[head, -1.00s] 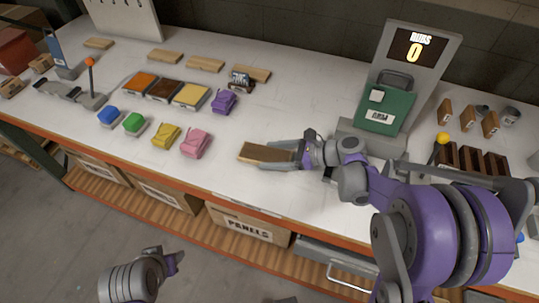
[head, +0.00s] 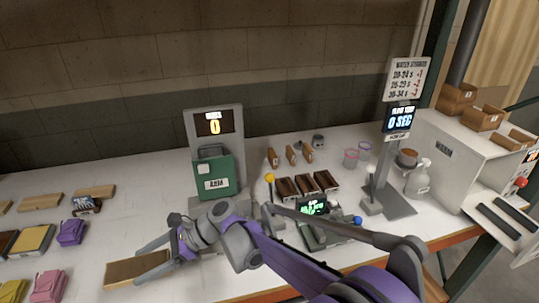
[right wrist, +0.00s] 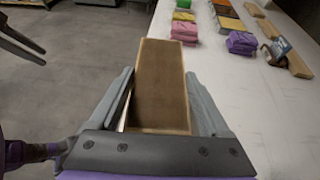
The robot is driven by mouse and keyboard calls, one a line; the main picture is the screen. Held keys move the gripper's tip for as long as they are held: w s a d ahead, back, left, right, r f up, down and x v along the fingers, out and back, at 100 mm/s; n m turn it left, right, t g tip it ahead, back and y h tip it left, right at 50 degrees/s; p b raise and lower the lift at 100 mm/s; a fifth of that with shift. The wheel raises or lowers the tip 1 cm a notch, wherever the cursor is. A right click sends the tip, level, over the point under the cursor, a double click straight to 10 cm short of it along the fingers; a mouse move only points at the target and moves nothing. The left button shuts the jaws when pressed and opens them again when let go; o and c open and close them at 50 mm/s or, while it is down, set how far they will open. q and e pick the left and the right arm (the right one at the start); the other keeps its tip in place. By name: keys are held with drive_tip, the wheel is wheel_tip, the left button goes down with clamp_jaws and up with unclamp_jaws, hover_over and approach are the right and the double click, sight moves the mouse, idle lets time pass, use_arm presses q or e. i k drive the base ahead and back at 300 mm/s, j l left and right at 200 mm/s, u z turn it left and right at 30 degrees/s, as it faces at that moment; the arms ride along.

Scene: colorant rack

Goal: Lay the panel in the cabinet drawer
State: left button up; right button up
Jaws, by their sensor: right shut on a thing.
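The panel (head: 138,270) is a flat brown board with a lighter edge. My right gripper (head: 160,262) is shut on one end of it, and the panel points left, over the white table near its front edge. In the right wrist view the panel (right wrist: 161,85) stands out straight between the two grey fingers (right wrist: 165,120), with floor to its left and table to its right. The cabinet drawer does not show in the present views. My left gripper is not in the head view.
A green bin (head: 213,175) stands behind my right gripper under a display reading 0. Purple (head: 72,232) and pink (head: 48,285) bundles lie left of the panel. Brown trays (head: 306,185), a timer stand (head: 392,200) and a grey cabinet-like box (head: 450,150) stand to the right.

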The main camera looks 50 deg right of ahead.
sight(508, 214)
drive_tip(key=k, duration=0.9)
